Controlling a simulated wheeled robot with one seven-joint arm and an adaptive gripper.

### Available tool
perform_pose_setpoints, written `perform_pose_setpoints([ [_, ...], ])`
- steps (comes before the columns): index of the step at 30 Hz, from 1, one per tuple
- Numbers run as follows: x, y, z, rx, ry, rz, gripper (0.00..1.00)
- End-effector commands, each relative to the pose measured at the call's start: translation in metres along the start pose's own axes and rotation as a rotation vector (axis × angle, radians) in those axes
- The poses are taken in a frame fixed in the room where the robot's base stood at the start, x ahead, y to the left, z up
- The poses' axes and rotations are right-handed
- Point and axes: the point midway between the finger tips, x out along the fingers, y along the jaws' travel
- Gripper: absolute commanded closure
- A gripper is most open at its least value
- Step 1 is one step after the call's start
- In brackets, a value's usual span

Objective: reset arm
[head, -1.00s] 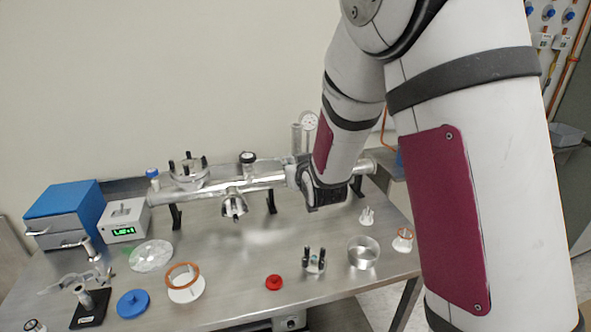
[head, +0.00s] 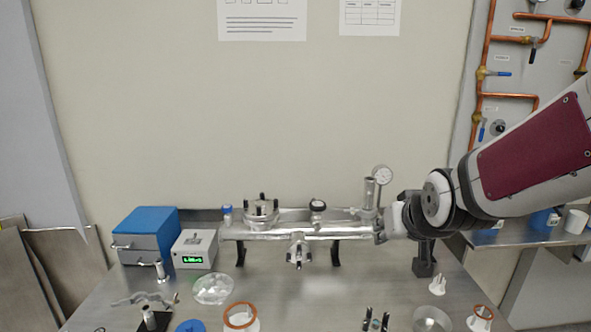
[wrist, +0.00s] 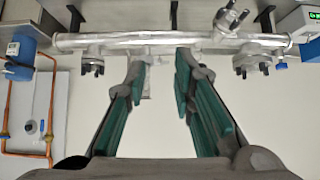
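My arm (head: 530,150) reaches in from the right in the head view, with its dark wrist end over the right part of the bench. In the wrist view my gripper (wrist: 163,75) shows two grey fingers with teal pads, spread apart with nothing between them. Pale wall shows in the gap. The silver vacuum tube (head: 330,232) lies across the bench on black supports; it also crosses the top of the wrist view (wrist: 150,38), which looks upside down. In the head view I cannot make out the fingertips clearly.
A blue box (head: 146,222) and a display unit (head: 194,250) stand at the left. A gauge (head: 383,175) rises near my wrist. Copper pipes (head: 479,95) run up the right wall panel. Loose parts, including an orange-ringed one (head: 241,315), line the bench front.

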Motion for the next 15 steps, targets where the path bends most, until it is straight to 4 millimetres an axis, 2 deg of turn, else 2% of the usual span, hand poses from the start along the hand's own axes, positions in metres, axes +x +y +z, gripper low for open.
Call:
perform_pose_setpoints([
  [1,-0.022,0.0,0.007,0.003,-0.028,-0.004,0.77],
  [5,-0.072,0.001,0.038,0.003,-0.134,-0.01,0.77],
  [9,-0.125,0.001,0.079,0.0,-0.246,-0.008,0.77],
  [15,-0.185,0.002,0.133,-0.007,-0.381,0.004,0.77],
])
